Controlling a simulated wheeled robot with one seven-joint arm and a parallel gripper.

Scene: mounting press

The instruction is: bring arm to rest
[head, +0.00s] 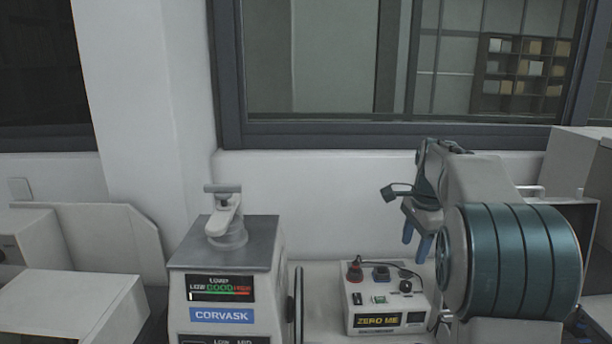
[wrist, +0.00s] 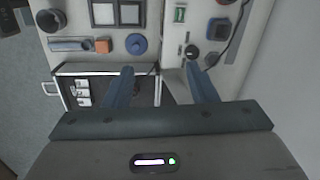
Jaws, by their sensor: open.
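My gripper (head: 416,241) hangs at the right in the head view, its two blue fingers pointing down, apart and empty. It is in the air above and behind the right side of the "ZERO ME" control box (head: 362,320). In the wrist view my gripper (wrist: 160,80) also shows spread fingers with nothing between them. My arm fills the right side of the head view and is bent.
A grey CORVASK machine (head: 222,292) with a lever on top (head: 224,213) stands left of the control box. A wall and window are behind.

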